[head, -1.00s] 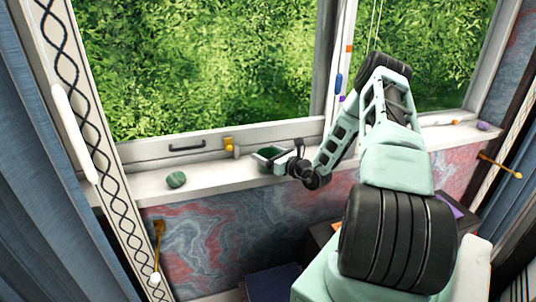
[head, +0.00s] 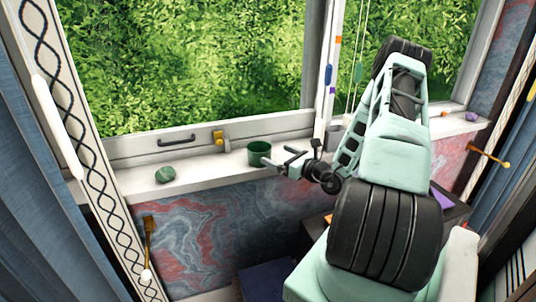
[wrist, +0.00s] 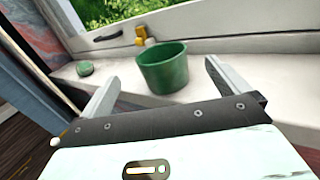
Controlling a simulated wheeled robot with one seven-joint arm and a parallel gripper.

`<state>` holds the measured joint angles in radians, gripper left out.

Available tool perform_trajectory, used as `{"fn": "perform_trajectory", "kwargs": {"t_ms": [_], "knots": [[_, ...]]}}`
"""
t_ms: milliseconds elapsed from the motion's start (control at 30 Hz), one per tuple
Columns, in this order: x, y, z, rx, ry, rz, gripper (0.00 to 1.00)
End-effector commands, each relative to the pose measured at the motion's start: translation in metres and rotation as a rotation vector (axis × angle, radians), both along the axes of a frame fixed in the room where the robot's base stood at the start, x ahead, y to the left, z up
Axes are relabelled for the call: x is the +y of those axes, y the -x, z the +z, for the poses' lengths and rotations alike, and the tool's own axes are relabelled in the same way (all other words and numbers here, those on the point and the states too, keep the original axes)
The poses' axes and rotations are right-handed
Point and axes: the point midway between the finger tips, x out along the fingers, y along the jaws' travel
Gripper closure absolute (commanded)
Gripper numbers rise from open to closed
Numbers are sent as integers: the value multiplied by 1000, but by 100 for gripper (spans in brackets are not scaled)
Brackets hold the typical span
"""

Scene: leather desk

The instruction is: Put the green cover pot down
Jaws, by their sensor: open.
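The green cover pot (head: 259,153) stands upright on the white windowsill (head: 215,168), below the window. It also shows in the wrist view (wrist: 164,70), ahead of my gripper and between the lines of its two fingers. My gripper (head: 281,160) is open and empty, just to the right of the pot in the head view. In the wrist view the fingers (wrist: 160,82) are spread wide, with a gap between them and the pot.
A green stone-like lump (head: 165,174) lies on the sill to the left. A yellow window latch (head: 218,138) is behind the pot. Small orange and purple things (head: 471,116) sit on the far right sill. A curtain tieback (head: 149,250) hangs at the left.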

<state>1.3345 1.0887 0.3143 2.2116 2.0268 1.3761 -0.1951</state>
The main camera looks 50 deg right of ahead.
Motion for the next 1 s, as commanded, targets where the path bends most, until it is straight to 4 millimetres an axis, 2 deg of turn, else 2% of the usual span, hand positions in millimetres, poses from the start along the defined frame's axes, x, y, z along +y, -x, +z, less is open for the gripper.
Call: {"fn": "perform_trajectory", "kwargs": {"t_ms": [100,233,367,467,567,667,700,733,800,900,1000], "knots": [[0,16,-1,0,1,-2,0],[1,24,0,0,0,1,0],[2,24,1,-1,1,6,0],[19,14,9,-1,20,71,0],[65,-7,25,2,69,244,0],[143,-26,48,9,160,526,0],[180,-29,57,11,210,661,0],[208,-28,63,12,248,761,0],[267,-18,73,16,346,987,0],[339,12,83,8,508,1300,0],[394,52,88,-13,695,1595,0]]}}
